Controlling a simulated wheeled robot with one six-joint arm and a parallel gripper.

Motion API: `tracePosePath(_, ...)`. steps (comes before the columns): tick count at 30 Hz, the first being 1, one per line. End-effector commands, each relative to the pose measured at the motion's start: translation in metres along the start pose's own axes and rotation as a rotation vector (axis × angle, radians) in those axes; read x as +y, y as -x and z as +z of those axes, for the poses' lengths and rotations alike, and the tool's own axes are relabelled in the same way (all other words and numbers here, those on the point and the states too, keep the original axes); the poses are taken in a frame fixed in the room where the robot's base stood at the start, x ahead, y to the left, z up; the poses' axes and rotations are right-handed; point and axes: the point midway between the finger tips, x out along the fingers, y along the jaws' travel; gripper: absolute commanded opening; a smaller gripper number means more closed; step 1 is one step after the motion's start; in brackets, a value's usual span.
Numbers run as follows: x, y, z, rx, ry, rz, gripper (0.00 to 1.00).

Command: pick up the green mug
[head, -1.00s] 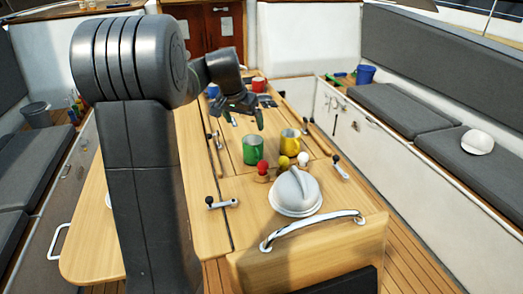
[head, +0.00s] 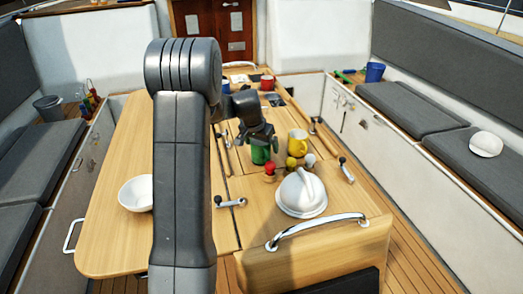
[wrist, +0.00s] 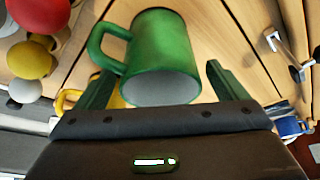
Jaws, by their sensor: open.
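The green mug (head: 260,155) stands on the wooden table, its upper part partly hidden by my gripper in the head view. My gripper (head: 258,138) is open and points down just above it. In the wrist view the mug (wrist: 160,55) shows its pale inside, with its handle on the left. The dark fingers of my gripper (wrist: 158,72) lie on either side of the mug's rim end, with a gap on the right. I cannot tell how deep the mug sits between them. Nothing is held.
A yellow mug (head: 298,143) stands close to the right. A white bowl (head: 136,193) is on the left leaf. A red mug (head: 267,83) stands farther back.

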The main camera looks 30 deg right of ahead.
Motion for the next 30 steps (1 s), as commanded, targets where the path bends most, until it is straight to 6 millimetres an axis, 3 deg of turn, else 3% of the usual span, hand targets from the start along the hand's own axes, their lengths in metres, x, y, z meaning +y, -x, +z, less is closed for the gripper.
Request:
tracePosePath(11, 0.0, -0.009, 0.0, 0.001, 0.0, -0.001, 0.9)
tracePosePath(18, 0.0, -0.009, 0.0, 0.001, 0.0, -0.001, 0.43)
tracePosePath(26, 0.0, -0.008, -0.001, 0.002, 0.0, -0.001, 0.41)
tracePosePath(30, -0.001, 0.004, -0.006, 0.004, 0.0, -0.002, 0.41)
